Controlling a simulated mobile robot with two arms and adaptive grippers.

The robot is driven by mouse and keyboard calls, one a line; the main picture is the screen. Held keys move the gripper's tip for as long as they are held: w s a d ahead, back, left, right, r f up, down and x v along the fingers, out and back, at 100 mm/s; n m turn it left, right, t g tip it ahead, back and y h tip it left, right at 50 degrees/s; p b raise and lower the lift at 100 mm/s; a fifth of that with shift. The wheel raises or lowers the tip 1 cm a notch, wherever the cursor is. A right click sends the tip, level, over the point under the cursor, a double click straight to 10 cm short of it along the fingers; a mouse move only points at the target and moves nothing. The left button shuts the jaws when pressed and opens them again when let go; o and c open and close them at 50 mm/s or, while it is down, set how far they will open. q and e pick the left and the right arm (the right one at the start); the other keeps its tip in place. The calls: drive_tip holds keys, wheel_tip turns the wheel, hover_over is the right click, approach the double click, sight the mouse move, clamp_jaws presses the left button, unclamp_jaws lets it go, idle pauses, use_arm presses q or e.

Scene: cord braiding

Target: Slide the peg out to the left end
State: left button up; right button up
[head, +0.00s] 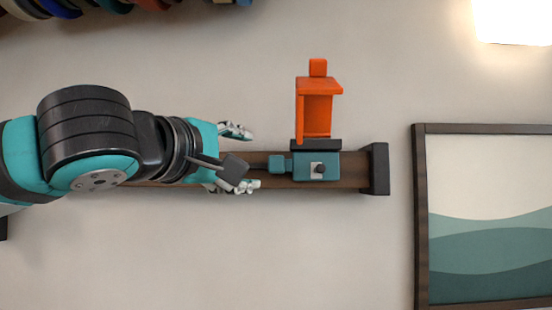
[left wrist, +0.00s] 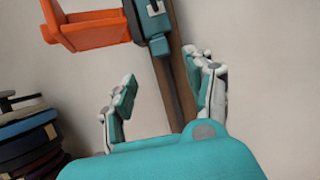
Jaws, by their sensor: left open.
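The peg appears to be the teal slider block (head: 316,168) on the dark brown rail (head: 352,170), towards the rail's right end in the head view. It has a pale plate with a dark knob, and a small teal tab (head: 280,164) on its left side. An orange holder (head: 318,110) stands above the block on a dark base. My left gripper (head: 242,160) is open, its fingers spread above and below the rail, just left of the tab and apart from it. In the left wrist view the tab (left wrist: 160,47) lies ahead between the open fingers. My right gripper is not in view.
A dark end block (head: 375,168) closes the rail's right end. A framed wave picture (head: 490,220) hangs at right, and a bright lamp (head: 512,20) is at top right. Several coloured rolls (left wrist: 35,140) sit at lower left of the wrist view. My arm covers much of the rail's left part.

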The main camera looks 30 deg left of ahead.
sight(272, 164)
use_arm(q)
drive_tip(key=w+p, duration=0.1)
drive_tip(key=w, duration=0.2)
drive_tip(key=w+a+p, duration=0.1)
drive_tip(key=w, duration=0.3)
drive_tip(key=w+p, duration=0.2)
drive_tip(key=w, duration=0.2)
drive_tip(key=shift+w+a, duration=0.25)
drive_tip(key=shift+a, duration=0.1)
drive_tip(key=shift+w, duration=0.5)
clamp_jaws()
